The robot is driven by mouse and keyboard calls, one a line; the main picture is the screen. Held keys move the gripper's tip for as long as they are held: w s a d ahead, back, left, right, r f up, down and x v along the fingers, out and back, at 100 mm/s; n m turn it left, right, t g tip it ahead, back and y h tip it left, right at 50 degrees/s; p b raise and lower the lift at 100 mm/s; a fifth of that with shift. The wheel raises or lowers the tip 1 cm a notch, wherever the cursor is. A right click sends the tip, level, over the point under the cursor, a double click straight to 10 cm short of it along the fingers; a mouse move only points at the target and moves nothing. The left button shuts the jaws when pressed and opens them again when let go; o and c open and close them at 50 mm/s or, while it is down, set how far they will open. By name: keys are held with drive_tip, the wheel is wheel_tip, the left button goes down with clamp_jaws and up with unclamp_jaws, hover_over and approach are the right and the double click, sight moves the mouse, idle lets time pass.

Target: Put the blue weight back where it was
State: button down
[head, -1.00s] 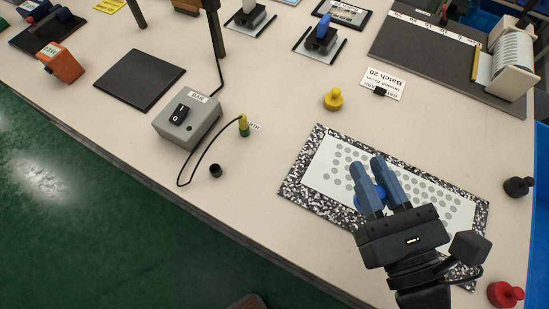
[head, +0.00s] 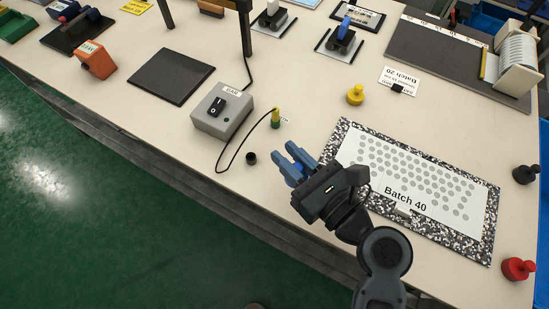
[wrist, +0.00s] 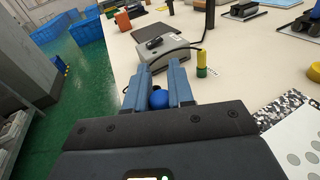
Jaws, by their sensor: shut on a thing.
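The blue weight (wrist: 159,98) shows as a round blue knob between my fingers in the wrist view; its lower part is hidden. My gripper (head: 289,155) is shut on it, left of the speckled board (head: 343,141) and near the table's front edge. The gripper also shows in the wrist view (wrist: 157,75). On the board lies a white film (head: 450,206) with grey dots and the print "Batch 40". A yellow weight (head: 355,95) stands behind the board, a black weight (head: 525,173) to its right and a red weight (head: 518,269) at its front right.
A grey switch box (head: 222,110) with a cable stands beyond my gripper, with a yellow-green plug (head: 276,118) and a small black socket (head: 251,158) close by. A dark mat (head: 171,76) lies farther left. A card (head: 399,80) reads "Batch 20". Bare table surrounds the yellow weight.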

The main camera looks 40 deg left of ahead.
drive_tip(key=a+f, duration=0.2)
drive_tip(key=a, duration=0.1)
drive_tip(key=shift+w+a, duration=0.15)
drive_tip(key=shift+a, duration=0.05)
drive_tip(key=shift+a+f, duration=0.1)
drive_tip(key=shift+f, duration=0.15)
drive_tip(key=shift+f+b, duration=0.35)
drive_tip(key=shift+f, duration=1.5)
drive_tip(key=shift+f, duration=0.1)
drive_tip(key=c, duration=1)
unclamp_jaws()
drive_tip(key=d, duration=0.4)
drive_tip(key=s+d, duration=0.1)
drive_tip(key=d, duration=0.3)
drive_tip(key=d+r+b, duration=0.1)
drive_tip(key=d, duration=0.3)
drive_tip(key=shift+s, duration=0.4)
